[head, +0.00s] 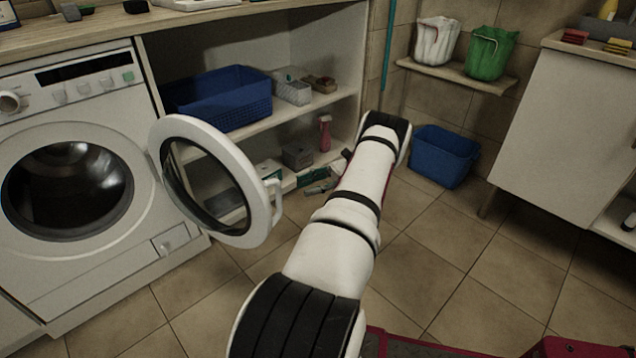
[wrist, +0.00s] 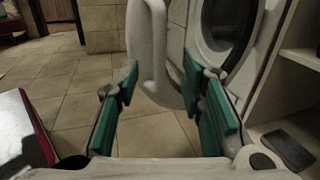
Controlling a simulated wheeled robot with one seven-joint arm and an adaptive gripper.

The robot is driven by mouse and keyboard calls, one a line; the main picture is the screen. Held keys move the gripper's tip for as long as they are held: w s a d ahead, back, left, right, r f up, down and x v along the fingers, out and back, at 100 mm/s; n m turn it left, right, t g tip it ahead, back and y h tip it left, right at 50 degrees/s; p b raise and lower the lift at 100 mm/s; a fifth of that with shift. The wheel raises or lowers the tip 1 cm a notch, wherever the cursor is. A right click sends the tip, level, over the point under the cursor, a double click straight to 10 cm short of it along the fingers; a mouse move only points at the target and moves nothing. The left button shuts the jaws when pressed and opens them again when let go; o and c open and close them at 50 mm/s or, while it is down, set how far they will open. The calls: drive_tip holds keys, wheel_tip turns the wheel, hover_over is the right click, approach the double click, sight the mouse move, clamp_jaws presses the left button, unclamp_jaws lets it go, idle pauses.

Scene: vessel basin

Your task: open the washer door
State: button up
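The white washer (head: 85,180) stands at the left in the head view. Its round door (head: 232,158) is swung wide open to the right of the dark drum opening (head: 65,190). The door's handle (head: 275,198) is on the edge away from the washer. In the head view, my gripper (head: 322,184) is partly hidden by my arm, low in front of the shelf and right of the handle. In the wrist view, the green-padded fingers of my gripper (wrist: 160,78) are spread apart. The pale door edge and handle (wrist: 152,50) show beyond and between them; contact cannot be told.
An open shelf unit holds a blue basket (head: 218,98) and small items. A blue bin (head: 443,156) stands on the floor by the wall. A white cabinet (head: 562,130) is at the right. Tiled floor (head: 440,255) is clear in the middle. A red-edged object (head: 400,345) is at the bottom.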

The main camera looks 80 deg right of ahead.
drive_tip(key=shift+v, duration=1.45)
